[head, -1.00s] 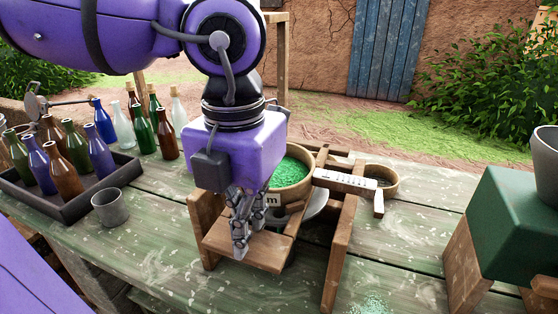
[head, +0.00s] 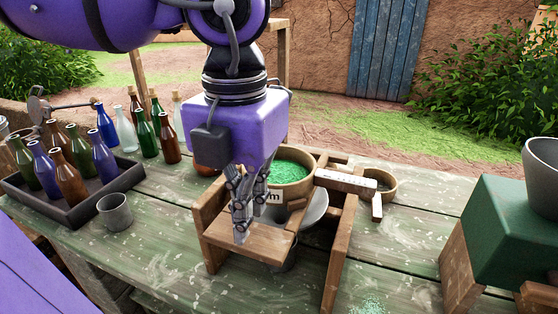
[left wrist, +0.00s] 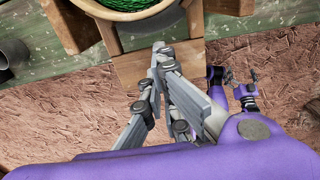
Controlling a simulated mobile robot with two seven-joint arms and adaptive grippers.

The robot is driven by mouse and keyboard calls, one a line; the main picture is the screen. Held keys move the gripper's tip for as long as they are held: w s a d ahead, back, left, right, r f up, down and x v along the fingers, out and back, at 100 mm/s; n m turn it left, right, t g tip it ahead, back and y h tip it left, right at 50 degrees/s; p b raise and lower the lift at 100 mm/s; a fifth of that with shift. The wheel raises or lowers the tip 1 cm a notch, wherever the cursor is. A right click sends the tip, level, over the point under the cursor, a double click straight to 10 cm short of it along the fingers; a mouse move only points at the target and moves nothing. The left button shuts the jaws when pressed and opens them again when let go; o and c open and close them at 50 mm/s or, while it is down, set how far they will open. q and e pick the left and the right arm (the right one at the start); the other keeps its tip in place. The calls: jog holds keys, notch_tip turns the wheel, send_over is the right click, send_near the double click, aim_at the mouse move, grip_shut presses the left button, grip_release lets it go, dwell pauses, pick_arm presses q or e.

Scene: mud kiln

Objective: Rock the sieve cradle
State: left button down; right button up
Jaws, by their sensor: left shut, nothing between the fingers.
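The sieve cradle is a wooden frame (head: 336,262) on the table, carrying a round tan sieve (head: 291,186) filled with green granules. A flat wooden board (head: 262,247) projects at its front. My left gripper (head: 241,238) is shut and empty, pointing down at this board with its fingertips at or just above it; contact is not clear. The left wrist view shows the fingers (left wrist: 160,55) over the board (left wrist: 131,69), with the sieve rim (left wrist: 135,22) beyond. What looks like my right gripper (left wrist: 242,85) shows small in the left wrist view; its opening is unclear.
A dark tray (head: 70,208) of bottles and a grey cup (head: 115,212) stand left on the table (head: 160,262). A green box (head: 508,225) with a grey vessel stands far right.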

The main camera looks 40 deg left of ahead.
aim_at(249, 236)
pick_arm(q)
jog(key=shift+f+b, duration=1.75)
jog(key=shift+f, duration=0.75)
jog(key=shift+r, duration=0.1)
pick_arm(e)
jog(key=f, duration=0.3)
jog(key=shift+s, duration=0.35)
pick_arm(q)
jog(key=shift+r+p, duration=0.3)
jog(key=shift+r, duration=0.05)
notch_tip(249, 236, up, 4)
jog(key=shift+f+p, duration=0.15)
jog(key=shift+p, duration=0.9)
jog(key=shift+r, duration=0.3)
pick_arm(e)
notch_tip(249, 236, up, 2)
jog(key=shift+w+r, duration=0.15)
jog(key=shift+w, duration=0.1)
